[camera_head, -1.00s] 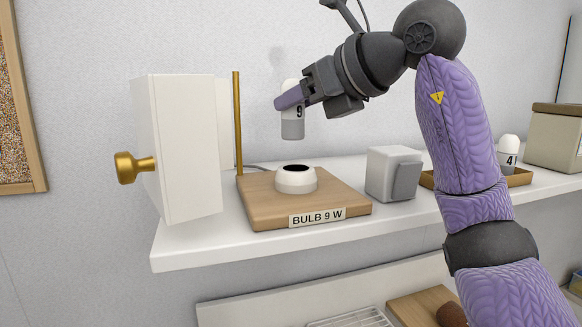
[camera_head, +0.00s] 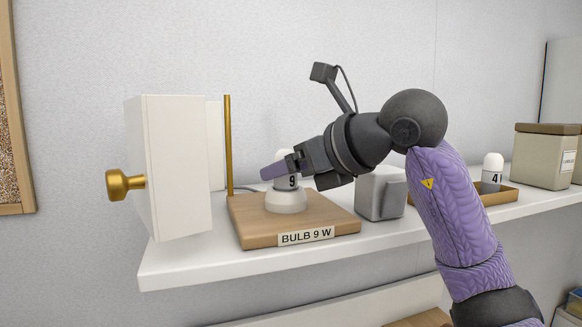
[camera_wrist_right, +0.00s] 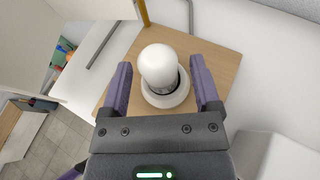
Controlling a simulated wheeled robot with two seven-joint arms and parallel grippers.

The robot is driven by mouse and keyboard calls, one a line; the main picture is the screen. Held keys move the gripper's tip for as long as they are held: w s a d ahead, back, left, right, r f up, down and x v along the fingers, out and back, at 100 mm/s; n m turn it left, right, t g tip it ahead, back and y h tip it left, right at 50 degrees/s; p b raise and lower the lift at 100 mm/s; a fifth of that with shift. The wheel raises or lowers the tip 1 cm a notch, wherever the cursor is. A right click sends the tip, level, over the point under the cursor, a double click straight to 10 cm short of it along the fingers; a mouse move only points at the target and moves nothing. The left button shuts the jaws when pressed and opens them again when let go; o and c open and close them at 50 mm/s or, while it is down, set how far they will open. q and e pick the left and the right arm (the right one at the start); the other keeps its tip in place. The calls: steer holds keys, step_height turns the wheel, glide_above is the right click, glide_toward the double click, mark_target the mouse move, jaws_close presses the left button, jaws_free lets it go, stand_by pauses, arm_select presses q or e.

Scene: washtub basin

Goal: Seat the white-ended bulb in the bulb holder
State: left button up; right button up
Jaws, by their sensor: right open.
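The bulb (camera_head: 283,157), white-topped with a 9 on its side, stands upright in the white round bulb holder (camera_head: 286,203) on a wooden board labelled BULB 9 W (camera_head: 250,230). In the right wrist view the bulb (camera_wrist_right: 158,66) sits within the holder's ring (camera_wrist_right: 167,98). My right gripper (camera_head: 279,171) is open, with its purple fingers on either side of the bulb; in the right wrist view gaps show between the fingers (camera_wrist_right: 164,85) and the bulb. The bulb's lower end is hidden inside the holder. My left gripper is out of view.
A white box-like panel with a brass knob (camera_head: 125,185) stands left of the board, beside a brass post (camera_head: 228,145). A grey-white block (camera_head: 380,196) is to the right. Farther right, another bulb marked 4 (camera_head: 492,170) stands in a wooden tray (camera_head: 500,195), near a beige box (camera_head: 545,157).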

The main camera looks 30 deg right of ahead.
steer(key=b+v, duration=0.1)
steer(key=v, duration=1.1)
steer(key=shift+f, duration=0.1)
